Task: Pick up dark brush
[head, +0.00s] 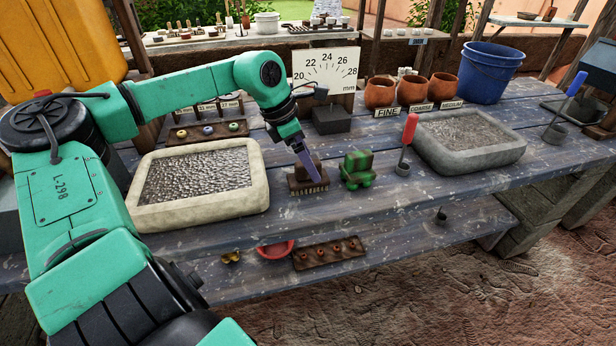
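The dark brush (297,183) is a small dark brown block with pale bristles along its lower edge. It stands on the blue-grey plank table, near the middle of the head view. My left gripper (311,169) reaches down to it from above, with its purple finger in front of the upper part of the brush. Only one finger shows clearly, so I cannot tell whether it is closed on the brush or just beside it. My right gripper is not in view.
A pale stone tray (200,212) lies to the left, and a grey tray (480,160) to the right. A red-handled tool (409,130), clay pots (411,90) and a blue bucket (490,75) stand farther right.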

